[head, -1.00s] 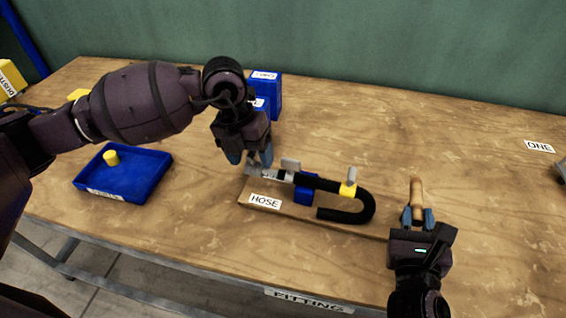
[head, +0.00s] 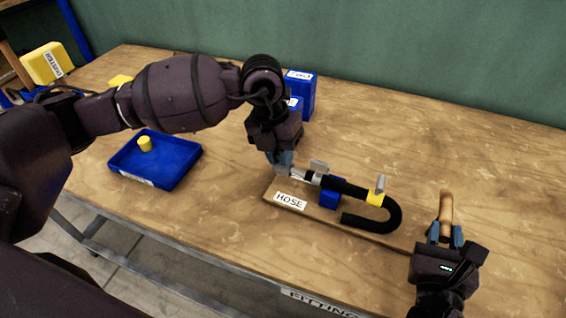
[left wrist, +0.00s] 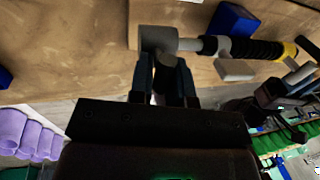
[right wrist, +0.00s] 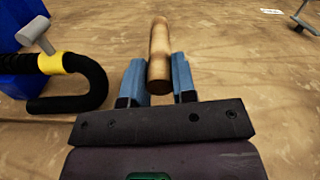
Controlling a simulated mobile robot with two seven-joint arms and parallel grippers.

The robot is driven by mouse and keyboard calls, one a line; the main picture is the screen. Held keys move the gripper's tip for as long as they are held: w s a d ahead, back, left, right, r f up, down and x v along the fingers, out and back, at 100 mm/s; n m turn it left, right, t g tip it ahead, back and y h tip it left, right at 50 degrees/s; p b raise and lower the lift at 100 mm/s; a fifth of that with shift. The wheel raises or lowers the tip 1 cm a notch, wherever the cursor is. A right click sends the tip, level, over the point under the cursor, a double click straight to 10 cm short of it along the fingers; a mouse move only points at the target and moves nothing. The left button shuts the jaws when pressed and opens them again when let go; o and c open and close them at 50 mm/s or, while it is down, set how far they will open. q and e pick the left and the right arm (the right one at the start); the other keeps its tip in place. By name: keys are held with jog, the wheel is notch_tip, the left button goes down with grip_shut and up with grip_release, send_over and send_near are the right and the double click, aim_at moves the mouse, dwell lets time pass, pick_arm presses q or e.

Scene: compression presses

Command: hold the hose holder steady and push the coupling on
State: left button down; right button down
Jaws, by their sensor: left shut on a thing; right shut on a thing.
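The hose holder is a wooden board (head: 268,191) labelled HOSE with a blue block (head: 331,198) and a yellow clamp (head: 376,199). A black hose (head: 393,218) bends in a U on it. My left gripper (head: 281,164) is shut on the grey coupling (left wrist: 158,38), at the left end of the hose line. The coupling lines up with a pale stem at the hose end; I cannot tell how far on it is. My right gripper (head: 445,237) is shut on an upright wooden handle (head: 446,206) at the right, also in the right wrist view (right wrist: 159,50).
A blue tray (head: 182,172) with a yellow cylinder (head: 145,144) stands at the left. A blue box (head: 301,95) labelled TWO stands behind my left gripper. The table's front edge has a FITTING label (head: 318,302). The table's right back area is clear.

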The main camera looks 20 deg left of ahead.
pick_arm(q)
jog(key=shift+s+d, duration=0.15)
jog(key=shift+d, duration=1.65)
jog(key=c, duration=1.1)
grip_release()
jog(key=shift+o, duration=0.5)
pick_arm(e)
jog(key=shift+a, duration=0.1)
pick_arm(q)
notch_tip(320, 180, up, 12)
jog(key=a, duration=0.2)
jog(key=shift+a, duration=0.35)
jog(key=shift+f, duration=0.1)
pick_arm(e)
jog(key=c, duration=0.8)
grip_release()
jog(key=shift+c, duration=0.2)
